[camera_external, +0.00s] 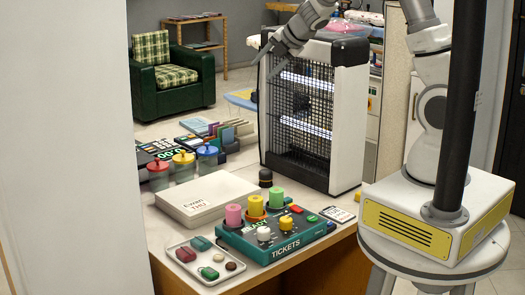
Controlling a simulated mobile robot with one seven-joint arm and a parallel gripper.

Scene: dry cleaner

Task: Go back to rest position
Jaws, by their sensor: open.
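My gripper (262,66) is in the upper middle of the external view, in front of the upper part of a black-and-white bug-zapper-like grille unit (345,125). Its fingers are spread and point down to the left, with nothing visible between them. I cannot tell whether it touches the unit. My arm reaches in from the upper right, and part of it is cut off by the top edge of the picture.
The counter holds a green tickets box (285,247) with coloured cylinders, a tray (207,277) of small items, a white box (215,187), lidded jars (183,165) and a card reader (157,150). A green armchair (165,92) stands behind. A dark post rises beside my base.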

